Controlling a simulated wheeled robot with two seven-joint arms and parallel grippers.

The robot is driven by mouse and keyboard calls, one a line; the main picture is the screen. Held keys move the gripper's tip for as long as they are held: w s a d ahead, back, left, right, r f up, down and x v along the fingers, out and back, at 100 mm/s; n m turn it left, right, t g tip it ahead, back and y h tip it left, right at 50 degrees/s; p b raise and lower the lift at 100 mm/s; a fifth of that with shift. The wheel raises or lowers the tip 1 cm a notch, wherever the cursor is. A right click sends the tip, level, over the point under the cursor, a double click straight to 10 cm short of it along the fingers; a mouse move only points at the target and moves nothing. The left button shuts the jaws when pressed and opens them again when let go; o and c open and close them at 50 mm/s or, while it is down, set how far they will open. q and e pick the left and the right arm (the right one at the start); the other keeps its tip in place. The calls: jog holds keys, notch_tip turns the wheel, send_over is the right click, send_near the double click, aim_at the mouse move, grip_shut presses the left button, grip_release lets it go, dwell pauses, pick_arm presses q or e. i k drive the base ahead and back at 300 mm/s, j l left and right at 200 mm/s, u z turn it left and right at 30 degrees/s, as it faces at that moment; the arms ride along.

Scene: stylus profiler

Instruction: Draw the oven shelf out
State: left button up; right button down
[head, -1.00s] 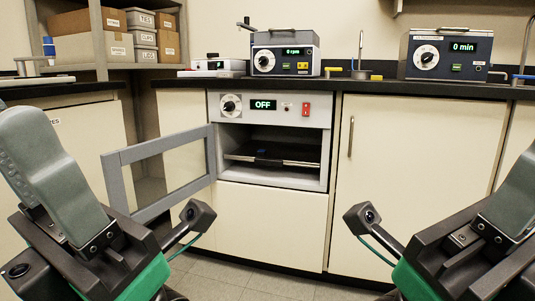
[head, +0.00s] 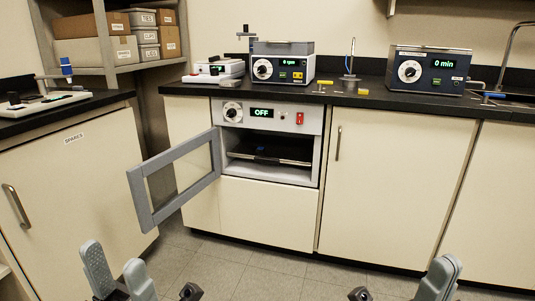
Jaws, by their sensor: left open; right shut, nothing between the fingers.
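The oven (head: 285,125) is built into the bench front, with its display reading OFF. Its grey framed glass door (head: 143,205) stands swung open to the left. The dark oven shelf (head: 290,162) lies inside the cavity, with a small blue thing on it. My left gripper (head: 117,275) is open and empty at the bottom left, below and apart from the door. My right gripper (head: 438,280) is shut and empty at the bottom right, well apart from the oven. Both grippers are partly cut off by the lower picture edge.
A cream cabinet (head: 395,190) with an upright handle is right of the oven. Another cabinet (head: 75,190) stands at left. Instruments stand on the black worktop (head: 360,98). Grey floor (head: 260,268) is clear before the oven.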

aim_at(279, 149)
jog(key=i+z, duration=0.15)
jog(key=i, duration=0.45)
jog(key=i+j+z, duration=0.15)
jog(key=i, duration=0.4)
jog(key=i+j+z, duration=0.1)
jog(key=i+j, duration=0.15)
jog(key=i, duration=0.3)
